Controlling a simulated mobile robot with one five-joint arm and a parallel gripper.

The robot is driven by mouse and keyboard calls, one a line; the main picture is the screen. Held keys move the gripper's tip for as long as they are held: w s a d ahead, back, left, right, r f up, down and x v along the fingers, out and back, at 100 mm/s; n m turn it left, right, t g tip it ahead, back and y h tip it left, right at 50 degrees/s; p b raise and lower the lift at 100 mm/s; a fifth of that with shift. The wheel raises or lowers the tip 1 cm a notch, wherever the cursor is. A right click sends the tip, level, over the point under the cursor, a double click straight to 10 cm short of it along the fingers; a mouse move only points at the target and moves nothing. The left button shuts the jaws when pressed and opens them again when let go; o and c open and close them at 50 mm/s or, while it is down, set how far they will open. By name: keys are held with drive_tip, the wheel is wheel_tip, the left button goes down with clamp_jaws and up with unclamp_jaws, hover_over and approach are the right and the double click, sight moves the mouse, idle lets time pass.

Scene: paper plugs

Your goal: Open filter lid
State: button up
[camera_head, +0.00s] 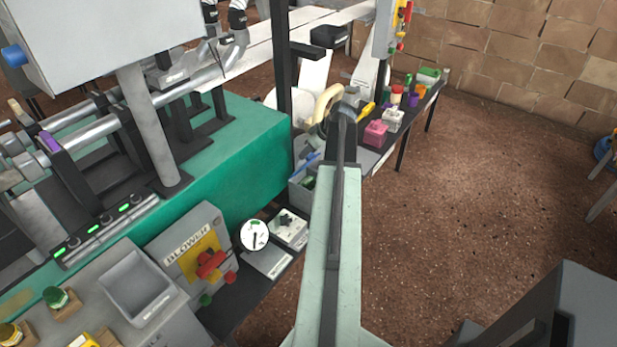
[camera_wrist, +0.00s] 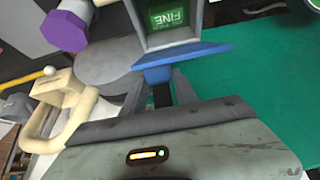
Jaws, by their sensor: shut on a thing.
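The grey filter box (camera_wrist: 201,9) shows at the top of the wrist view, with a green part labelled FINE (camera_wrist: 174,15) inside. Its blue lid (camera_wrist: 195,53) stands away from the opening, so the inside shows. My gripper (camera_wrist: 159,84) is shut on the lid's blue tab (camera_wrist: 157,74), with one dark finger on each side. In the head view the box (camera_head: 301,197) and blue lid (camera_head: 306,163) are left of my arm, which partly hides them. The fingertips are hidden there.
A cream handle (camera_wrist: 42,133) and a purple knob (camera_wrist: 65,33) are left of my gripper in the wrist view. The green machine base (camera_head: 240,150) is close on the left. A dark bench (camera_head: 415,112) with small coloured items stands behind. Open floor (camera_head: 480,190) lies right.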

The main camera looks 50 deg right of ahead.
drive_tip(key=shift+w+r, duration=0.15)
drive_tip(key=shift+w, duration=0.55)
drive_tip(key=shift+w, duration=0.75)
drive_tip(key=shift+w, duration=0.7)
drive_tip(key=o, duration=1.1)
drive_tip(key=shift+a, duration=0.1)
drive_tip(key=shift+r, duration=0.15)
